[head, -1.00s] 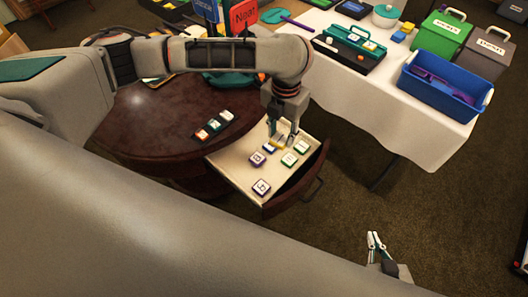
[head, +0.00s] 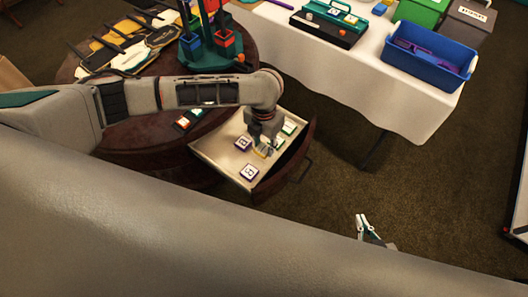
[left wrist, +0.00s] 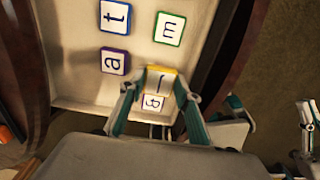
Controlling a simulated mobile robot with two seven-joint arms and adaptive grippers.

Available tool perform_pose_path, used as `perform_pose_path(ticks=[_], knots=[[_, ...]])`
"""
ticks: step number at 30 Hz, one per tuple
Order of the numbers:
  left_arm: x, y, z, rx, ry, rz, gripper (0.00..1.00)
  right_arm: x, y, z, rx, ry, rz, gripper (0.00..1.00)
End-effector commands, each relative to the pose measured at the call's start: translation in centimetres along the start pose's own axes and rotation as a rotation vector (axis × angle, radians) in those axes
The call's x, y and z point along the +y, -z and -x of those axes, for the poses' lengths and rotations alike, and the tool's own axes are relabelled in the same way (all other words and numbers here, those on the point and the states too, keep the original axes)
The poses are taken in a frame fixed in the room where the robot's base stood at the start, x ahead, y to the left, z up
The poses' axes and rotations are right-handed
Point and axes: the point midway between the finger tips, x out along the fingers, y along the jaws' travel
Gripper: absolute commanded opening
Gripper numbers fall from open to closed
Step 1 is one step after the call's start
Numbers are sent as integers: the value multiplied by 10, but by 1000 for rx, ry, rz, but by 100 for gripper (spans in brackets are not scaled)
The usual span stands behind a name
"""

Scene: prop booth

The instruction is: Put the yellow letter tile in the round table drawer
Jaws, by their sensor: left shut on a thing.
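The round table's drawer (head: 222,160) is pulled out, showing a pale inside with several letter tiles. My left gripper (head: 264,147) reaches down over the drawer, shut on the yellow letter tile (head: 261,152). In the left wrist view the yellow tile (left wrist: 160,71) sits between the fingertips, over the drawer area; whether it touches the drawer floor I cannot tell. My right gripper (head: 366,227) is far to the lower right, over the carpet, fingers apart and empty.
A purple tile (head: 243,142), another purple-edged tile (head: 249,172) and a green tile (head: 289,127) lie in the drawer. The dark round table (head: 130,133) holds a teal stand (head: 215,52). A blue bin (head: 430,52) stands on the white-clothed table (head: 345,78).

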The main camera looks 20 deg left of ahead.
Motion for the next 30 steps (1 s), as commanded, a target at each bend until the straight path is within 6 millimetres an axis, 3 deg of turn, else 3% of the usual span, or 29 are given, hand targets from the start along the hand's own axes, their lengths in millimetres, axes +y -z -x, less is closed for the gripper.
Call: perform_pose_path(ticks=[5, 12, 24, 25, 26, 30], knots=[[0, 0, -12, 1, 0, 0, 18, 0, -2, -1, 0, 0, 0, 0], [0, 1, -45, 3, 0, 1, 18, -2, -13, -6, -8, 2, -2, 0], [0, 0, -48, 0, -1, 0, 18, -3, -16, -6, -13, 2, -2, 0], [0, 0, -48, 0, -1, 0, 38, -3, -16, -6, -13, 2, -2, 0], [0, 0, -48, 0, -1, 0, 46, -3, -16, -6, -12, 2, -2, 0], [0, 0, -48, 0, -1, 0, 49, -3, -16, -6, -12, 2, -2, 0]])
